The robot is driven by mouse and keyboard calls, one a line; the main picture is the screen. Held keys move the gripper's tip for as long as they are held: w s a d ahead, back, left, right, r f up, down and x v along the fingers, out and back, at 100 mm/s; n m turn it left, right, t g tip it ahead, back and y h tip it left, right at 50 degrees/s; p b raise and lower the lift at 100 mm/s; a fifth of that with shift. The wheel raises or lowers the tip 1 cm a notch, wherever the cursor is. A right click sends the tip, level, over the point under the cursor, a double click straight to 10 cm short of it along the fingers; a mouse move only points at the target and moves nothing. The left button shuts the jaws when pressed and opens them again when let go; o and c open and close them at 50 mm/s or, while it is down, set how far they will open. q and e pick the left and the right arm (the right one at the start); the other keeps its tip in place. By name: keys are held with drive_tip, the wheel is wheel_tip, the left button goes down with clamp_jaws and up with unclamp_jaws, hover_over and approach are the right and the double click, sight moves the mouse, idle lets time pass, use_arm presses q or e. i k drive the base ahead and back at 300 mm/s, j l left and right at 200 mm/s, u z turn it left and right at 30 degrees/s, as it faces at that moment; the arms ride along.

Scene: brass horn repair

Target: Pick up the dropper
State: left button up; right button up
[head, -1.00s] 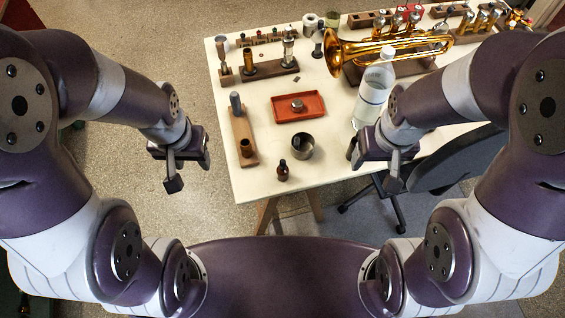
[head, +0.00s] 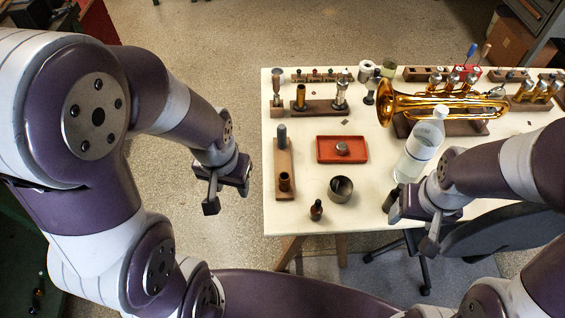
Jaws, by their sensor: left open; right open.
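The dropper looks to be the small dark brown bottle with a dark top (head: 316,211), standing upright near the front edge of the white table. My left gripper (head: 227,197) is open and empty, off the table's left edge over the floor, left of the bottle. My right gripper (head: 414,228) is open and empty at the table's front edge, right of the bottle and just in front of the large clear bottle. Neither gripper touches the dropper bottle.
A metal cup (head: 340,190) stands just behind the dropper bottle. A wooden block with posts (head: 285,160), a red tray (head: 330,157), a clear labelled bottle (head: 419,148) and a brass trumpet (head: 400,104) are on the table (head: 375,225). A dark chair (head: 500,232) stands at the front right.

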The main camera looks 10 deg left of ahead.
sight(317, 205)
drive_tip(key=j+z, duration=0.1)
drive_tip(key=z, duration=1.85)
drive_tip(key=k+j, duration=0.15)
drive_tip(key=j, duration=0.25)
drive_tip(key=k+j+z, duration=0.1)
drive_tip(key=j, duration=0.25)
drive_tip(key=k+j, duration=0.2)
drive_tip(key=j, duration=0.2)
drive_tip(key=i+z, duration=0.1)
drive_tip(key=z, duration=0.2)
